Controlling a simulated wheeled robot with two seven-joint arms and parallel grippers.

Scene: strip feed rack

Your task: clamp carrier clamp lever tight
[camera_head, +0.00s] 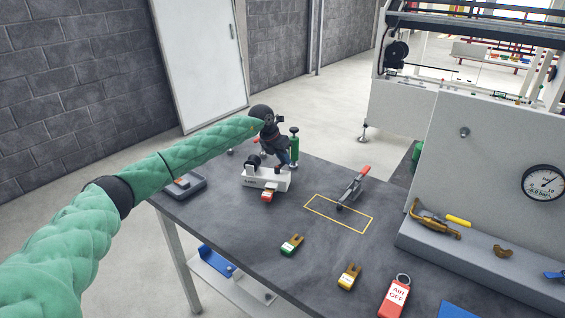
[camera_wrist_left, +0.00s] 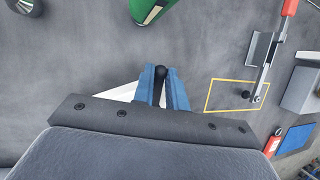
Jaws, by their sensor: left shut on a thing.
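My left gripper (camera_head: 288,162) is over the white block (camera_head: 267,180) on the dark table. In the left wrist view its blue fingers (camera_wrist_left: 162,88) are shut on a dark round-topped lever (camera_wrist_left: 160,74). The white block (camera_wrist_left: 126,92) shows behind the fingers, mostly hidden by them and the gripper body. A metal toggle clamp with a red handle (camera_head: 352,186) stands apart at the edge of a yellow outline (camera_head: 322,216); this clamp also shows at the right of the wrist view (camera_wrist_left: 264,80). My right gripper is not in view.
A green bottle (camera_head: 294,150) stands just behind the gripper. A grey tray (camera_head: 186,185) lies left of the block. Green (camera_head: 291,244) and yellow (camera_head: 349,276) tagged pieces and a red tag (camera_head: 395,297) lie toward the front. A grey panel with a gauge (camera_head: 543,183) rises at right.

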